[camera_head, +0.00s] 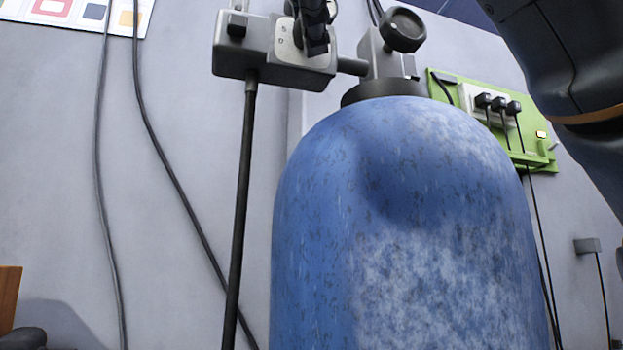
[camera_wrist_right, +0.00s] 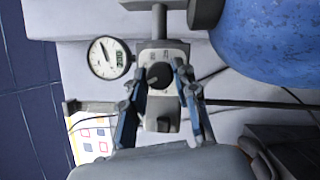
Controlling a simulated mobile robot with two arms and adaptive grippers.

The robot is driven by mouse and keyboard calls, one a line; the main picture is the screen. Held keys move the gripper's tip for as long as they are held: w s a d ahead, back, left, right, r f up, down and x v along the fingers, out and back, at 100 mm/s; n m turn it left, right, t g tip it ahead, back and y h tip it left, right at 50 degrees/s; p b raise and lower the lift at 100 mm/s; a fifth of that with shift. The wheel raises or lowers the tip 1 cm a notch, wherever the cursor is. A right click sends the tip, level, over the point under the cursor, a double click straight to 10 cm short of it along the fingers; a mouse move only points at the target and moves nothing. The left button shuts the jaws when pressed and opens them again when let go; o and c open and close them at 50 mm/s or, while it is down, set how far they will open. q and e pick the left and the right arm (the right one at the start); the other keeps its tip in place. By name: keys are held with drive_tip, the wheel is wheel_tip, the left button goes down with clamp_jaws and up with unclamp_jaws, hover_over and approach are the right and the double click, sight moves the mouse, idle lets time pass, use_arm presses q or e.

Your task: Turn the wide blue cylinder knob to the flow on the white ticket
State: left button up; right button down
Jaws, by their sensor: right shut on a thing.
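The wide blue cylinder (camera_head: 400,230) fills the middle of the head view, its paint worn pale on the right. A grey regulator block (camera_head: 243,62) is joined to the valve at its top. My right gripper (camera_head: 314,40) reaches down to the block's front face from above. In the right wrist view, the gripper (camera_wrist_right: 161,76) is shut on the dark round knob (camera_wrist_right: 160,76), one finger on each side. A round white gauge (camera_wrist_right: 108,58) with a needle and a small display sits beside it. I cannot make out a white ticket. My left gripper is not in view.
A black valve handwheel (camera_head: 402,30) stands right of the regulator. A black hose (camera_head: 240,200) hangs from the block. A green panel (camera_head: 535,155) with plugs and cables is on the wall behind. A card with coloured squares (camera_head: 90,18) is at upper left.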

drive_tip(key=shift+m, duration=0.6)
drive_tip(key=c, duration=1)
unclamp_jaws()
drive_tip(key=shift+c, duration=0.2)
drive_tip(key=shift+s, duration=0.1)
drive_tip(key=s, duration=1.1)
drive_tip(key=shift+s+a+f, duration=0.4)
drive_tip(key=shift+a, duration=0.05)
